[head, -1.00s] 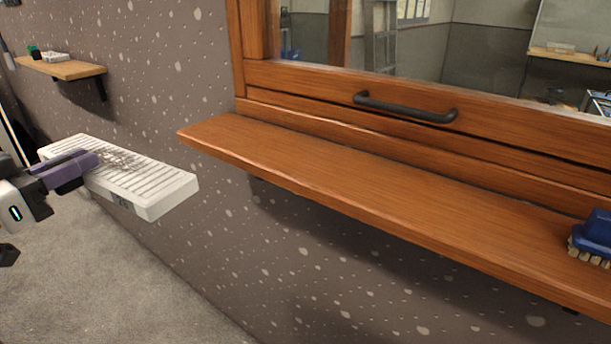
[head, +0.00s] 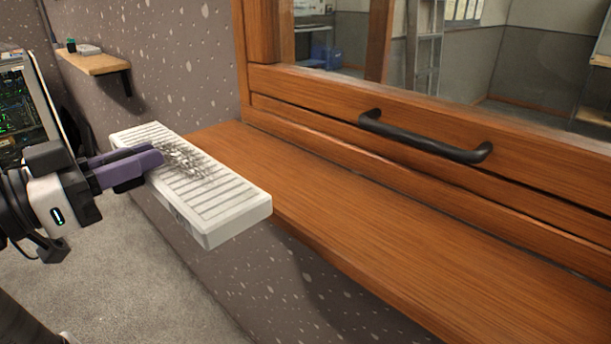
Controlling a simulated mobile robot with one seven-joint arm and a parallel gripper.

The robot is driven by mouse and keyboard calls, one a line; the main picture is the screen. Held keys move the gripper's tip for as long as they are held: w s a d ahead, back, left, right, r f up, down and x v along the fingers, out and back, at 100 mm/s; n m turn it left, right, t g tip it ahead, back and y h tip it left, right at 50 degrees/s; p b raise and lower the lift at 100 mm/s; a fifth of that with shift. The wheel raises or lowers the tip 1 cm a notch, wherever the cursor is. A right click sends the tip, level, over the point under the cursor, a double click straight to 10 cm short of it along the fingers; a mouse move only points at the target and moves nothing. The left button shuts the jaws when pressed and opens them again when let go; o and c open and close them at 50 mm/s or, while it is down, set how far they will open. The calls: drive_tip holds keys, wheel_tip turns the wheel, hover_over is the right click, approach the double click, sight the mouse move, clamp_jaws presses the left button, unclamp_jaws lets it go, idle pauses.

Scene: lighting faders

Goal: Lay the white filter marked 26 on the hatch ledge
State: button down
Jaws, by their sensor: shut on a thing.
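The white slatted filter (head: 215,205) is in the left middle of the head view, held roughly flat, with a grey smudge on its top. My gripper (head: 160,163) has purple fingers and is shut on the filter's left side. The wooden hatch ledge (head: 400,255) runs below the window from the middle to the lower right. The filter overlaps the ledge's left end in the picture; its height above the ledge is hard to tell. No number is readable on the filter.
A black handle (head: 425,137) sticks out from the hatch frame above the ledge. A small shelf (head: 95,62) with small items is on the wall at the back left. The visible ledge top is clear.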

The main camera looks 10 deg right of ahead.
drive_tip(key=p+x, duration=0.3)
drive_tip(key=x, duration=1.3)
drive_tip(key=shift+w+d, duration=0.15)
drive_tip(key=shift+d, duration=0.05)
drive_tip(key=shift+f, duration=1.8)
drive_tip(key=shift+f, duration=0.2)
drive_tip(key=c, duration=1.4)
unclamp_jaws()
